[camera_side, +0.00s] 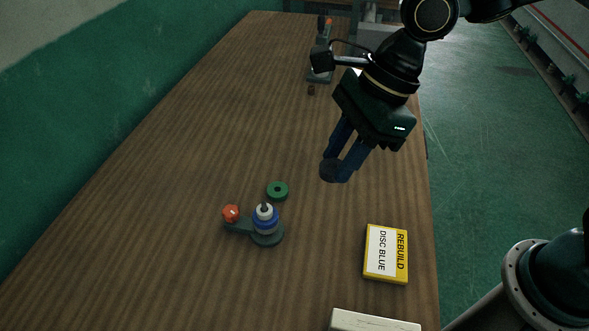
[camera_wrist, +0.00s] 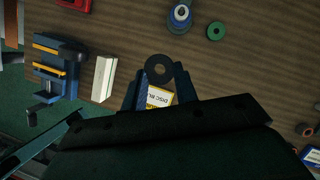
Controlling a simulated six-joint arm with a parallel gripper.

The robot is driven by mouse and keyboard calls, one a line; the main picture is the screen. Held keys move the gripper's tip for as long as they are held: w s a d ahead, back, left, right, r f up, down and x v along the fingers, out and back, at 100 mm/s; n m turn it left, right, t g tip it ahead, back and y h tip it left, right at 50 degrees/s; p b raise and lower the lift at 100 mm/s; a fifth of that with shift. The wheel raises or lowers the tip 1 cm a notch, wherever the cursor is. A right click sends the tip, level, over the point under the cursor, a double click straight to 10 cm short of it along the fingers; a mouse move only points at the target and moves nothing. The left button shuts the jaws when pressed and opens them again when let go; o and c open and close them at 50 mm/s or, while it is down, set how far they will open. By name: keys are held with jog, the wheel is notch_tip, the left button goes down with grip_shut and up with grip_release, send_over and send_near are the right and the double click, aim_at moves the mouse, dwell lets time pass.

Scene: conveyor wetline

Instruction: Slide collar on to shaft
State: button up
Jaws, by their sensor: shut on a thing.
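My gripper (camera_side: 345,168) is shut on a dark ring-shaped collar (camera_wrist: 159,68), with its hole showing in the wrist view. In the side view the dark collar (camera_side: 331,171) is held at the fingertips, raised above the table. The shaft (camera_side: 264,206) is a short dark tip above a white and blue stack on a dark base (camera_side: 268,238). The stack shows at the top of the wrist view (camera_wrist: 180,15). The collar is apart from it, up and to the right in the side view. How much shaft the stack hides cannot be told.
A green ring (camera_side: 277,190) lies beside the stand, and a red knob (camera_side: 231,213) is on its left. A yellow box (camera_side: 386,254) labelled "REBUILD DISC BLUE" lies to the right. A pale block (camera_side: 375,321) is at the front. The left of the wooden table is clear.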

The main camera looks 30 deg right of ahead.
jog(key=shift+a, duration=0.1)
dwell(0.6)
send_over(271, 208)
notch_tip(271, 208, down, 3)
jog(key=shift+r, duration=0.1)
dwell(0.5)
jog(key=shift+f, duration=3.15)
jog(key=shift+f, duration=1.45)
jog(key=o, duration=1)
jog(key=shift+r, duration=0.2)
jog(key=v, duration=1.3)
jog(key=shift+d+r, duration=0.2)
jog(key=shift+d, duration=0.05)
